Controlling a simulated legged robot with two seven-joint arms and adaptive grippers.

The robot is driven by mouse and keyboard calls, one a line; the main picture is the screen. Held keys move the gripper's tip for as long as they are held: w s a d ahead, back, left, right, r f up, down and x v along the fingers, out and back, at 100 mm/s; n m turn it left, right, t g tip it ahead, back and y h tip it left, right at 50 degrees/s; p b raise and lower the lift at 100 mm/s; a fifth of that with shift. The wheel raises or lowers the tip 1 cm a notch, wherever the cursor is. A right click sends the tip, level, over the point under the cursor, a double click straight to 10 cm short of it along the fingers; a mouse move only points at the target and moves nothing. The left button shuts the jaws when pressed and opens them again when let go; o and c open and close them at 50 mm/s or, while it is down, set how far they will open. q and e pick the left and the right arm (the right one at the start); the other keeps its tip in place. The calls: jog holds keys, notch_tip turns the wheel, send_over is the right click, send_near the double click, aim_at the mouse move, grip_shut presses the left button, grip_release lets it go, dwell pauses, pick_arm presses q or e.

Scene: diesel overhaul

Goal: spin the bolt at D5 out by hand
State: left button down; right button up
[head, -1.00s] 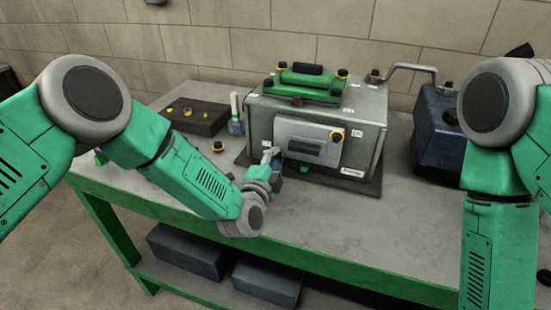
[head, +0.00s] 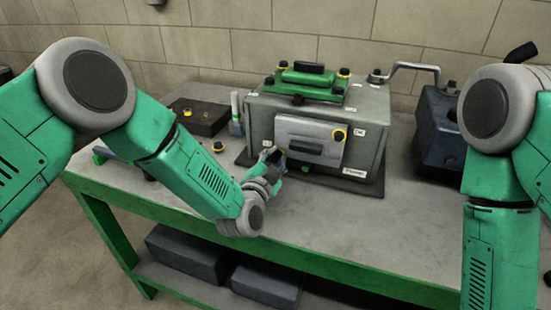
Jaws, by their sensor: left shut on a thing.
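The grey engine block (head: 368,128) stands on the bench with a lighter grey cover plate (head: 310,131) on its front face. A dark bolt with a yellow collar (head: 339,135) sits at the plate's upper right corner. My left gripper (head: 271,157) is at the plate's lower left corner, shut on a small dark bolt there that its fingers mostly hide. I cannot tell whether this bolt is still seated in the plate. The small labels, D5 among them, are too small to read. My right gripper is out of view; only its arm shows at the right.
A green part (head: 306,78) with bolts around it sits on top of the block. A dark tray (head: 203,118) with yellow-collared pieces and a loose bolt (head: 218,147) are at the left. A dark blue box (head: 437,135) stands right. The bench front (head: 350,220) is clear.

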pick_arm(q)
jog(key=shift+d+r, duration=0.15)
jog(key=c, duration=1.5)
grip_release()
jog(key=shift+o, duration=0.2)
jog(key=shift+d, duration=0.15)
jog(key=v, duration=1.2)
